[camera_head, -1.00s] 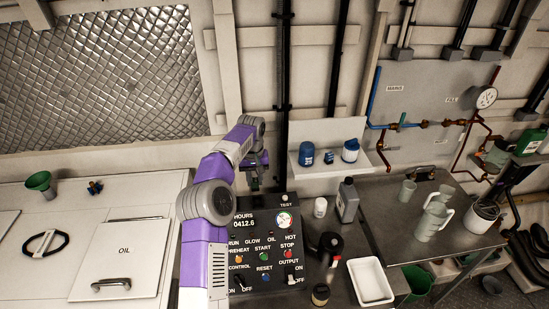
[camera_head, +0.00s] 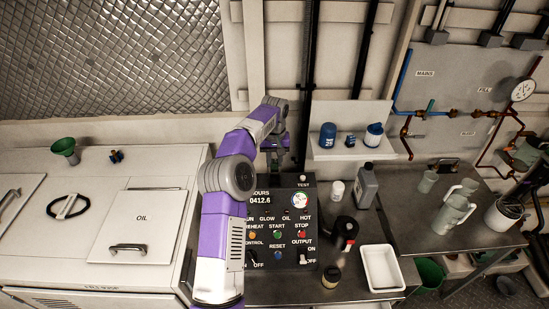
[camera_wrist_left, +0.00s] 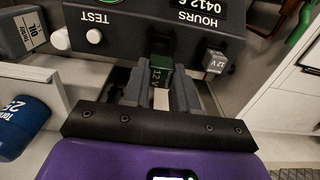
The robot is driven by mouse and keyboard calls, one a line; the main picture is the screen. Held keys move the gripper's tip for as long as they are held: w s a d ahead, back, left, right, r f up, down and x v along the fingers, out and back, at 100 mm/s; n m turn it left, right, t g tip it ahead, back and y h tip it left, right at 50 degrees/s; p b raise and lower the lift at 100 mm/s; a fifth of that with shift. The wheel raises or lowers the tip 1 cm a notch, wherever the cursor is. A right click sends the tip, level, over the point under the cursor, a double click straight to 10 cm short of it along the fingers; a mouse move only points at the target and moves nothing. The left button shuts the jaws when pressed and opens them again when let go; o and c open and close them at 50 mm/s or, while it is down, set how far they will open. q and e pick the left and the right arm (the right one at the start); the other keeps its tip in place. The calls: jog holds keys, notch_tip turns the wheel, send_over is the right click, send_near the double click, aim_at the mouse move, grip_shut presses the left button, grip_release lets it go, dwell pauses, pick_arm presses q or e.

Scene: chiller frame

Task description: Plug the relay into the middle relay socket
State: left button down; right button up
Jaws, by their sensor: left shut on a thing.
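My left gripper (camera_head: 274,158) is behind the top edge of the black control panel (camera_head: 317,252) in the head view. In the left wrist view, its two grey fingers (camera_wrist_left: 160,94) are shut on a dark green and black relay (camera_wrist_left: 160,71) marked 12 V. A second, grey relay marked 12 V (camera_wrist_left: 214,61) stands right of the held one, close to the panel's back edge. The middle socket cannot be made out; the fingers and relay cover the area there. My right gripper is not in view.
A shelf (camera_head: 340,156) with blue containers (camera_head: 327,135) stands right of my arm. A grey oil bottle (camera_head: 366,186) and a white tray (camera_head: 382,268) stand right of the panel. In the wrist view, a blue can (camera_wrist_left: 20,128) is at left.

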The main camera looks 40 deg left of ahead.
aim_at(275, 170)
pick_arm(q)
jog(key=shift+f+b, duration=0.8)
jog(key=shift+f, duration=0.85)
jog(key=shift+p, duration=0.8)
jog(key=shift+f+b, duration=0.8)
jog(key=shift+f, duration=0.5)
dwell(0.3)
jog(key=c, duration=0.8)
grip_release()
jog(key=shift+r, duration=0.1)
notch_tip(275, 170, up, 8)
jog(key=shift+f, duration=0.25)
